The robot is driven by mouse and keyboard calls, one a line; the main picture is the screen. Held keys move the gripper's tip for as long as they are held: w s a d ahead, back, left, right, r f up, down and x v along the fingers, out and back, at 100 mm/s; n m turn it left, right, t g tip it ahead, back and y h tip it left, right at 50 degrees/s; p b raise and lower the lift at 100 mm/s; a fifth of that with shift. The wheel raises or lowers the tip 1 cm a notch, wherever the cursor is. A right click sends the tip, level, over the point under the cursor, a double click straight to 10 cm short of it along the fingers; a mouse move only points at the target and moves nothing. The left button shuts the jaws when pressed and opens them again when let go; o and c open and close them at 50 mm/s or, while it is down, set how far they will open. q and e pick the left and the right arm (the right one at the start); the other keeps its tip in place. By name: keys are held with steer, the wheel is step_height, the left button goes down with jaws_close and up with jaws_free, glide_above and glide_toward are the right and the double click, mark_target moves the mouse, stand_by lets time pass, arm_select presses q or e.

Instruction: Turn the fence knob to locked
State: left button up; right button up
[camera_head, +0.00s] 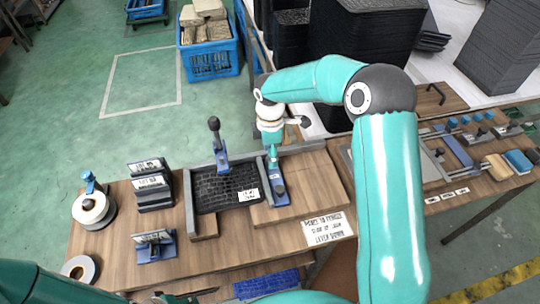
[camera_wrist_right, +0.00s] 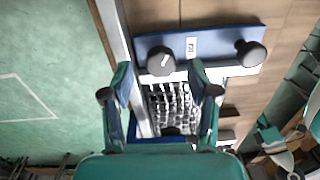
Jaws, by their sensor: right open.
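The blue fence bar (camera_head: 277,187) stands beside the black tray panel (camera_head: 220,190) on the bench. In the right wrist view, the blue fence bar (camera_wrist_right: 208,42) carries two black knobs. The near knob (camera_wrist_right: 157,62) has a slanting white mark; the other knob (camera_wrist_right: 250,54) is at the right end. My right gripper (camera_wrist_right: 161,72) is open, with its fingers on either side of the near knob; contact cannot be told. In the head view my right gripper (camera_head: 272,155) is above the far end of the bar.
A black-knobbed lever clamp (camera_head: 219,145) stands at the panel's far edge. Stacked dark panels (camera_head: 152,185) and a tape dispenser (camera_head: 92,205) stand left. A printed sign (camera_head: 327,228) lies in front. Small tools crowd the bench at right.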

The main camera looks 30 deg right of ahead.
steer(key=shift+f, duration=0.9)
jaws_close()
